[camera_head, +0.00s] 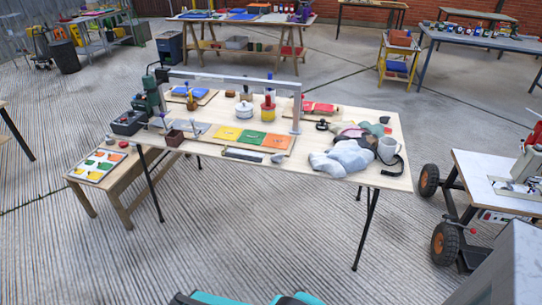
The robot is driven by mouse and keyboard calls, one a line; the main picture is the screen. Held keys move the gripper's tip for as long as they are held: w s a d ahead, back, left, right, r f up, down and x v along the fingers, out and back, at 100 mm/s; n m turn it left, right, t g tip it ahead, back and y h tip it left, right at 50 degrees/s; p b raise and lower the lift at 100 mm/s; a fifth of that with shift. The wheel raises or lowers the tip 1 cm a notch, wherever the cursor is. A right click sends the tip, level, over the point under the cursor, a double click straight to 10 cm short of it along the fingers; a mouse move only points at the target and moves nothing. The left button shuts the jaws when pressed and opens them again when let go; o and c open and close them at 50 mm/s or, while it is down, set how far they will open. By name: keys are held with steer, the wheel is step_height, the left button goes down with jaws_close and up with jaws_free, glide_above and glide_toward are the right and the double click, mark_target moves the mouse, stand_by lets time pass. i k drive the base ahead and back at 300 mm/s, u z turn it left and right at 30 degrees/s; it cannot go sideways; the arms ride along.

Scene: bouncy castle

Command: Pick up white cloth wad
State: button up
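The white cloth wad (344,160) is a crumpled, pale grey-white heap on the right front part of the wooden table (215,170). I cannot tell exactly where one ends. My gripper is not in view. Teal and dark parts show at the bottom edge, probably of my own body.
A long panel with coloured sheets (252,136) and a grey overhead frame (232,80) stand left of the cloth. A wheeled cart (500,180) stands at the right. The floor before the table is clear.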

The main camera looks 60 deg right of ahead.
mark_target(277, 158)
steer(key=i, duration=0.95)
steer(key=z, duration=0.05)
